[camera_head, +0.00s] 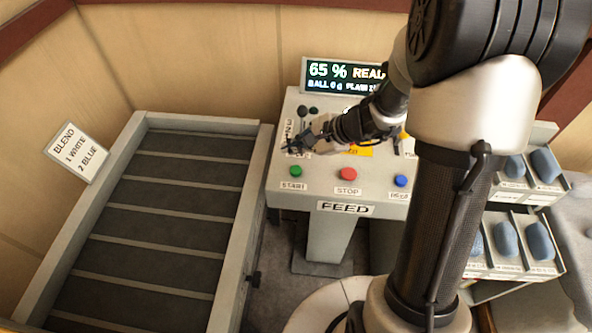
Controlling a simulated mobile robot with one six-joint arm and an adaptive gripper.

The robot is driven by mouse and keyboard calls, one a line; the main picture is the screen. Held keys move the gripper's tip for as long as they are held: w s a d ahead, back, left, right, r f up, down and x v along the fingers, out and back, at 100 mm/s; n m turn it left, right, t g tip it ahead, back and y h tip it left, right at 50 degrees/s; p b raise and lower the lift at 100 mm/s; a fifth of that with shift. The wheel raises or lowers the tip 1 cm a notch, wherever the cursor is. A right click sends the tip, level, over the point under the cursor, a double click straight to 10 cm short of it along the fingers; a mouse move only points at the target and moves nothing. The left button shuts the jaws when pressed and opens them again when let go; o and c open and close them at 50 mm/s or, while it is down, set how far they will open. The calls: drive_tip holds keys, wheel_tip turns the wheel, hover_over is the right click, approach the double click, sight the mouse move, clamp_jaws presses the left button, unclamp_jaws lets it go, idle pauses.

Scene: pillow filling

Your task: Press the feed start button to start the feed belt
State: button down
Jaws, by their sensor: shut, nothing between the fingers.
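The feed console (322,199) stands in the middle of the view, with a FEED label (345,209) on its front. The green button (296,172) above the START label (293,185) is at the console's left. A red button (348,174) sits above the STOP label, and a blue button (401,181) is at the right. My gripper (296,149) is shut and empty. It appears over the console, behind and above the green button in the picture, apart from it. The feed belt (150,220), dark with pale slats, lies on the left inside a grey frame.
A display (345,77) reading 65 % stands behind the console. Small dark knobs (308,111) are near my gripper. My arm covers the console's right side. A rack (545,195) with blue pillow-like items is at the right. A BLEND card (80,152) is at the left.

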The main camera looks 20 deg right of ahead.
drive_tip(key=b, duration=0.4)
hover_over(295, 172)
drive_tip(key=f, duration=0.5)
drive_tip(key=shift+w+d+f, duration=0.2)
drive_tip(key=shift+f, duration=0.15)
drive_tip(key=shift+a+f, duration=0.15)
drive_tip(key=shift+f, duration=0.1)
drive_tip(key=shift+s+a+b, duration=0.15)
drive_tip(key=shift+s+b, duration=0.1)
drive_tip(key=shift+b, duration=0.05)
drive_tip(key=shift+w, duration=0.1)
drive_tip(key=shift+f, duration=0.2)
drive_tip(key=shift+f+b, duration=0.3)
drive_tip(key=shift+b, duration=0.35)
